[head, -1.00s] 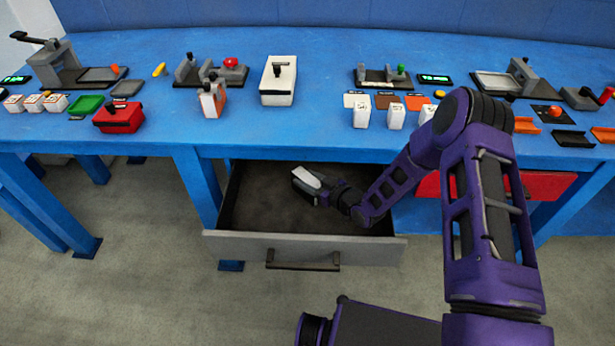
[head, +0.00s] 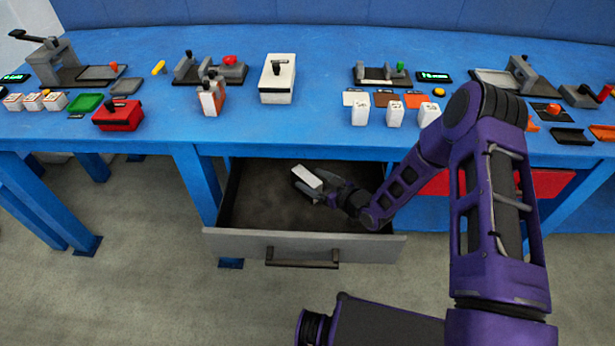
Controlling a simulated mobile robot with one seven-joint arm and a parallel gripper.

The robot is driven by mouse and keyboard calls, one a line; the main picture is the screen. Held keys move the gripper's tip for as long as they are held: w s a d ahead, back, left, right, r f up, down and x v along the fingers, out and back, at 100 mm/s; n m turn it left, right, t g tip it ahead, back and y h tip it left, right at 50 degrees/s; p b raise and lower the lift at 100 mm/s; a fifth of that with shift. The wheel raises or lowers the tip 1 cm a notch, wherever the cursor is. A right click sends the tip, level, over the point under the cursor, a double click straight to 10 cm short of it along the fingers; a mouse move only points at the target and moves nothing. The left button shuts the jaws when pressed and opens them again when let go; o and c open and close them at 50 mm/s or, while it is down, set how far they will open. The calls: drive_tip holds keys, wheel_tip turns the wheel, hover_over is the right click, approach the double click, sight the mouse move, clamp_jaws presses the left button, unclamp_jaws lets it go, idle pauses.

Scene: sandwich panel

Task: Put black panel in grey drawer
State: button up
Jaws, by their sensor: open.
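The grey drawer (head: 305,248) is pulled out below the blue table, its dark inside facing up. A small block-like piece with a pale top and dark side (head: 307,178) is inside the drawer opening, towards the back. I cannot tell whether it is the black panel or whether it rests on the drawer floor. My gripper (head: 318,188) is open, low in the drawer opening, with its fingers spread right at this piece. A black panel-like piece (head: 571,136) lies at the right front edge of the table.
A red drawer front (head: 540,184) is to the right, partly behind my arm. White containers (head: 360,110), a white box (head: 278,80) and a red box (head: 118,115) stand on the blue table (head: 320,135) above. The drawer's left part is clear.

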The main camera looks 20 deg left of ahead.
drive_tip(key=v, duration=0.4)
drive_tip(key=shift+s+d+r, duration=0.15)
drive_tip(key=shift+s+d, duration=0.05)
drive_tip(key=shift+d, duration=0.15)
